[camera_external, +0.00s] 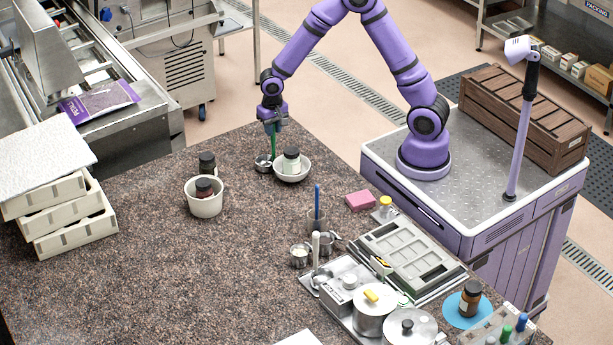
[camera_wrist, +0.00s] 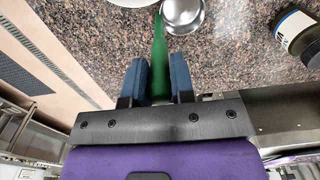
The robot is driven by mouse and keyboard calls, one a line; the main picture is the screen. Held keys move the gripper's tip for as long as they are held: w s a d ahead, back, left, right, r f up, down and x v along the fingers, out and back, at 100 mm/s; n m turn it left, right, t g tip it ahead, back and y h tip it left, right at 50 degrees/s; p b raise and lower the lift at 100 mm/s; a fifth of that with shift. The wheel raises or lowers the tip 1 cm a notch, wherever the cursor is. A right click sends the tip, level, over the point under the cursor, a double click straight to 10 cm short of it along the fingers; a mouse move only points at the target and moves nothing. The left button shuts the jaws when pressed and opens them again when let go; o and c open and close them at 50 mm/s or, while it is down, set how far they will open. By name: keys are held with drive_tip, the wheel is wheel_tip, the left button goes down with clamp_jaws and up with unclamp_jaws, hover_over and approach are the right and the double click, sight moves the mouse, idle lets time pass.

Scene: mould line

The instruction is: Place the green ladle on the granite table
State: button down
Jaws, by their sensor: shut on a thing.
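My gripper (camera_external: 272,122) is shut on the handle of the green ladle (camera_external: 273,146) near the far edge of the granite table (camera_external: 150,260). The ladle hangs upright with its metal cup down, just left of a white bowl. I cannot tell whether the cup touches the table. In the wrist view the green handle of the ladle (camera_wrist: 158,58) runs between the two blue-grey fingers of my gripper (camera_wrist: 159,80). Its shiny cup shows at the top over the speckled granite.
A dark jar (camera_external: 207,163) and a white tub (camera_external: 205,204) stand to the left. Pots, a metal tray (camera_external: 408,258) and small cups crowd the right. The table's front left is clear.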

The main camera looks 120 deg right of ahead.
drive_tip(key=c, duration=1)
unclamp_jaws()
drive_tip(key=shift+f, duration=0.1)
